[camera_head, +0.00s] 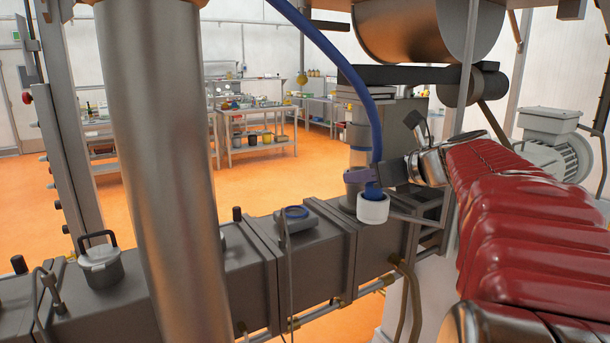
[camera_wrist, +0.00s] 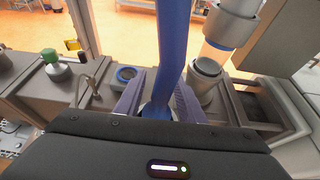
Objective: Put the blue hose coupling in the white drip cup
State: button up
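The blue hose coupling (camera_head: 373,190) hangs upright at the end of a thick blue hose (camera_head: 345,68). Its lower end is in the mouth of the white drip cup (camera_head: 373,209); how deep it sits is hidden. My gripper (camera_head: 362,175) reaches in from the right, with its purple fingers just above the cup. In the wrist view, my gripper (camera_wrist: 160,92) has a finger on each side of the coupling (camera_wrist: 157,110) and appears shut on it. The hose (camera_wrist: 172,45) rises between the fingers.
A grey open-topped port (camera_wrist: 205,80) under a clear tube stands close right of my fingers. A lidded metal pot (camera_head: 101,266) stands farther left. A thick steel column (camera_head: 165,150) blocks part of the head view.

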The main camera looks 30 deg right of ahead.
jog(key=v, duration=1.2)
dwell(0.4)
